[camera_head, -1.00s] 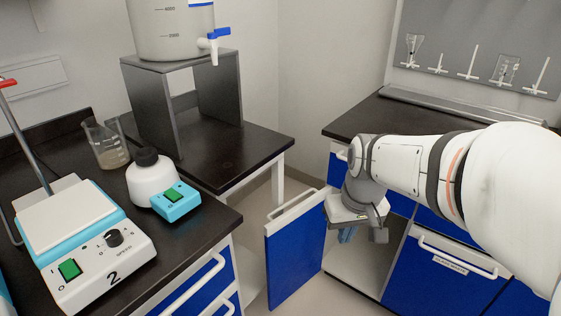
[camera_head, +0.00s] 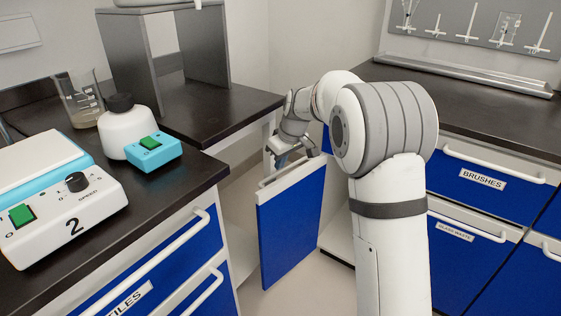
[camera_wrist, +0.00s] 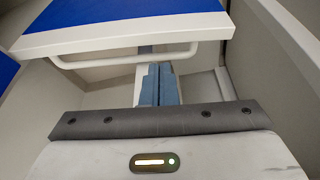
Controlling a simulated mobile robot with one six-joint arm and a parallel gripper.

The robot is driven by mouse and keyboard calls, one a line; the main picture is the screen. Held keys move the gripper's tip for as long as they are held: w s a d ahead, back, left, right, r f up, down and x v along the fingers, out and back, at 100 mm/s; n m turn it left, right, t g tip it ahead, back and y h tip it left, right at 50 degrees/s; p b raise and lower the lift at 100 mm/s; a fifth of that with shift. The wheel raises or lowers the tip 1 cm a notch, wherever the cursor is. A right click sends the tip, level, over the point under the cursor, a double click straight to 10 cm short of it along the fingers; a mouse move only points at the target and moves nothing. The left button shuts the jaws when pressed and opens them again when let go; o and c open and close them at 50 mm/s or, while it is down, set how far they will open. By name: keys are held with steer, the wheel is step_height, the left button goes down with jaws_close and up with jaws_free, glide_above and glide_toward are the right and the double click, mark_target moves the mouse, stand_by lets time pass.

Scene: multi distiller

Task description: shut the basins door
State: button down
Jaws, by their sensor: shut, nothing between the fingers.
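The open door (camera_head: 292,225) is a blue panel with a white edge and a white bar handle. It stands swung out from the cabinet on the right, with the cabinet's opening beside it. My gripper (camera_head: 281,160) is at the door's top edge, near the handle side. In the wrist view the door (camera_wrist: 125,12) fills the top, and its white handle (camera_wrist: 120,62) runs just beyond my shut blue fingertips (camera_wrist: 159,72). The fingers hold nothing. Whether they touch the door or handle I cannot tell. My arm hides part of the cabinet opening.
The left bench (camera_head: 190,188) carries a stirrer (camera_head: 70,205), a white bottle (camera_head: 122,133) and a beaker (camera_head: 80,100). A dark metal stand (camera_head: 130,60) is behind them. Right drawers (camera_head: 480,180) are shut. Floor room between benches is narrow.

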steer(key=shift+b+x, duration=0.8)
steer(key=shift+x, duration=1.9)
